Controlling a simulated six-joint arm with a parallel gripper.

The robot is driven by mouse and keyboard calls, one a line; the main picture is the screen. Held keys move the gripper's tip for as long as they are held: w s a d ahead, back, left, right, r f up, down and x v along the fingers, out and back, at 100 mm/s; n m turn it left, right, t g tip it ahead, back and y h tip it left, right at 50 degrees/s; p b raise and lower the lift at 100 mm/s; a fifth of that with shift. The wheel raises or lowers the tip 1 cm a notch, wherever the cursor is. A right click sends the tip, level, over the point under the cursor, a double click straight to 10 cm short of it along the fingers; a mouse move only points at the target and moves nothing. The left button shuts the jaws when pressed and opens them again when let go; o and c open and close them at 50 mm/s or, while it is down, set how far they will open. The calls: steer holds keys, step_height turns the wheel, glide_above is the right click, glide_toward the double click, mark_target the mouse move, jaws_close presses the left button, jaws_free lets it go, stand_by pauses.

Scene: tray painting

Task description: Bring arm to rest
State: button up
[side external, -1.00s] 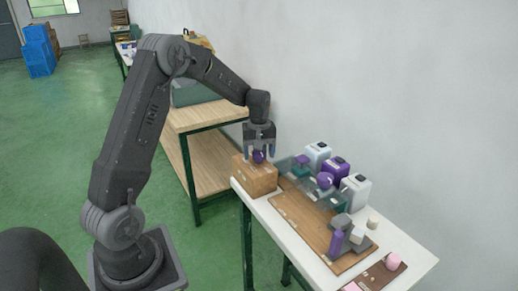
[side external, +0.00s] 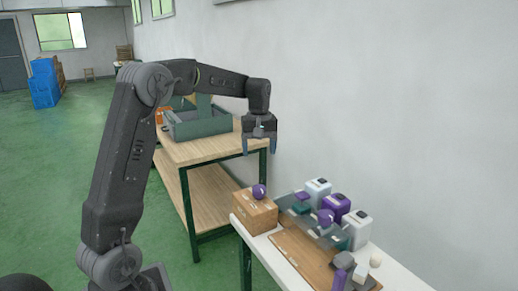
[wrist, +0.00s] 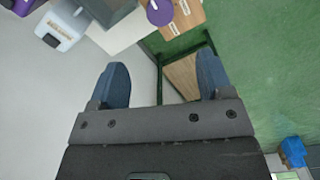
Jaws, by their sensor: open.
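My gripper (side external: 259,147) is open and empty, raised in the air well above the white table, in front of the wooden bench. In the wrist view its two blue fingers (wrist: 162,88) stand wide apart with nothing between them but the floor and a bench below. The purple object also shows at the top of the wrist view (wrist: 160,12), apart from the fingers.
The white table (side external: 385,262) holds white and purple containers (side external: 332,205), a wooden board (side external: 303,252) and small blocks. A wooden bench (side external: 203,149) with a grey-green open box (side external: 197,123) stands behind. A wall (side external: 400,100) runs along the right. Green floor is free at left.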

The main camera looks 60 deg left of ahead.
stand_by(0.3)
steer(key=s+d+r+m+t, duration=0.25)
steer(key=s+d+m, duration=0.25)
steer(key=s+d, duration=0.3)
steer(key=s+d+r+m+t, duration=0.1)
steer(key=s+d+r+m, duration=0.4)
steer(key=d, duration=0.6)
steer(key=s+d+f+m+t, duration=0.2)
steer(key=s+d+f+m, duration=0.1)
steer(key=s, duration=0.6)
steer(key=shift+d+f+m, duration=0.3)
steer(key=shift+d+f, duration=0.4)
steer(key=shift+f, duration=0.5)
